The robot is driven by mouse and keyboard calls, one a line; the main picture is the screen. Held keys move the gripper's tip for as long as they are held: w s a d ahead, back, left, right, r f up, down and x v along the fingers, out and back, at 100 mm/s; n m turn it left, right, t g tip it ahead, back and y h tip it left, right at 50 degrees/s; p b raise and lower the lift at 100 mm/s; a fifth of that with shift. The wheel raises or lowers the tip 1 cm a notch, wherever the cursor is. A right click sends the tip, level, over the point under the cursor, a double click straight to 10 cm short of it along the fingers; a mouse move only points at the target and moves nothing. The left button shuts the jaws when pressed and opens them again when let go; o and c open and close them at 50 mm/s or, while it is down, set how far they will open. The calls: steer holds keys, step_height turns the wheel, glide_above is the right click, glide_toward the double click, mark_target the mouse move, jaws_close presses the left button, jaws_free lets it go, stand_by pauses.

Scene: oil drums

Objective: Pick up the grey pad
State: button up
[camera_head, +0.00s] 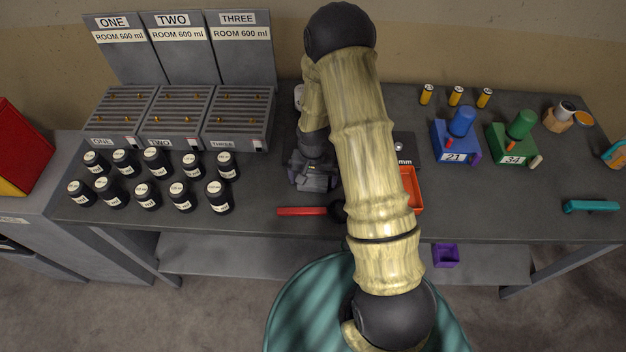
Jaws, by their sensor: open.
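I cannot make out a grey pad for certain; part of the bench is hidden behind my arm. My gripper (312,183) is low over the middle of the dark grey bench (265,185), left of my forearm. It is open, but its fingertips are small and dark, and I cannot tell whether anything lies between them. A dark plate (403,147) with a white label ending in "mm" shows at the right edge of my arm, partly hidden.
Several black bottles (147,197) stand left of my gripper, before three slatted racks (178,118). A red-handled tool (302,211) and an orange tray (411,188) lie near the front edge. Blue (456,142) and green (512,145) units stand right.

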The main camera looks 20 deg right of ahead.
mark_target(313, 179)
stand_by(0.4)
steer(key=c, duration=0.9)
step_height(313, 179, up, 10)
steer(key=shift+r+b, duration=0.1)
steer(key=shift+b, duration=1.1)
steer(key=shift+o, duration=1.3)
steer(key=shift+c, duration=0.9)
